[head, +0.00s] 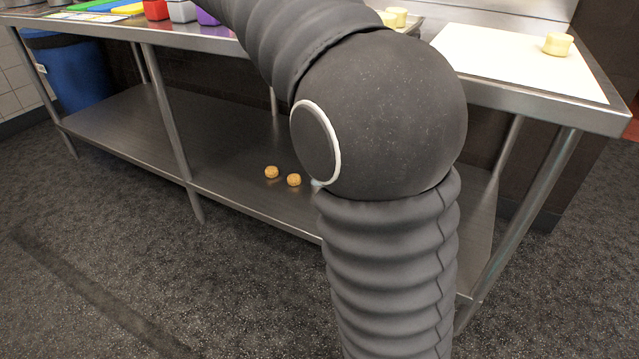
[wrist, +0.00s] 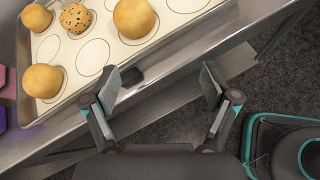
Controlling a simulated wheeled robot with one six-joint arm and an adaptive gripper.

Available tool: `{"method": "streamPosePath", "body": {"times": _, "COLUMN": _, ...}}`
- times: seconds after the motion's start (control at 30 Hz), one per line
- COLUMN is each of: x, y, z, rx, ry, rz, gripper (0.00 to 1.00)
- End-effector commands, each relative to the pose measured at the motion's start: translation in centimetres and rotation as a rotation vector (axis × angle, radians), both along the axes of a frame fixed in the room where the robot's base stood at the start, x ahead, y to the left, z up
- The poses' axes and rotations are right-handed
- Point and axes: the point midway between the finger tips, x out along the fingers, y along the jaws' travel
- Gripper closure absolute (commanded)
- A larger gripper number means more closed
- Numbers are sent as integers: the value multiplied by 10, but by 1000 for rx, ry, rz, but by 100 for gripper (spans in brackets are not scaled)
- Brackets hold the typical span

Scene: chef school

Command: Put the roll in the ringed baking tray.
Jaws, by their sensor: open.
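In the wrist view, the ringed baking tray (wrist: 185,38) lies at the upper left, with a pale sheet marked with dark rings and a metal rim. A smooth brown roll (wrist: 42,80) sits at its left, a speckled roll (wrist: 75,18) near the top and another smooth roll (wrist: 133,18) to the right of that. Several rings are bare. I cannot tell which roll the task means. My gripper (wrist: 166,79) is open and empty, beside the tray's near rim at the counter edge. In the head view, my arm hides my gripper and most of the tray.
A white board (head: 490,50) with a pale cylindrical piece (head: 558,44) lies on the counter's right. Coloured containers (head: 182,10) stand at the left. Two small brown balls (head: 271,172) (head: 293,180) lie on the lower shelf (head: 120,120). Floor in front is clear.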

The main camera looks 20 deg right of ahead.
Motion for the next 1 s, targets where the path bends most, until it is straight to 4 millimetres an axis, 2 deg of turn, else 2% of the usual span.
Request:
{"method": "streamPosePath", "body": {"times": 0.03, "x": -20, "y": -2, "z": -8, "rx": 74, "ry": -55, "rz": -23, "gripper": 14}}
{"method": "streamPosePath", "body": {"times": 0.33, "x": -125, "y": 14, "z": -86, "rx": 569, "ry": -384, "rz": -277, "gripper": 14}}
{"method": "streamPosePath", "body": {"times": 0.57, "x": -208, "y": 43, "z": -156, "rx": 942, "ry": -607, "rz": -604, "gripper": 14}}
{"method": "streamPosePath", "body": {"times": 0.7, "x": -254, "y": 63, "z": -199, "rx": 1147, "ry": -726, "rz": -848, "gripper": 14}}
{"method": "streamPosePath", "body": {"times": 0.83, "x": -285, "y": 78, "z": -232, "rx": 1286, "ry": -805, "rz": -1054, "gripper": 14}}
{"method": "streamPosePath", "body": {"times": 1.0, "x": -304, "y": 88, "z": -255, "rx": 1378, "ry": -860, "rz": -1214, "gripper": 14}}
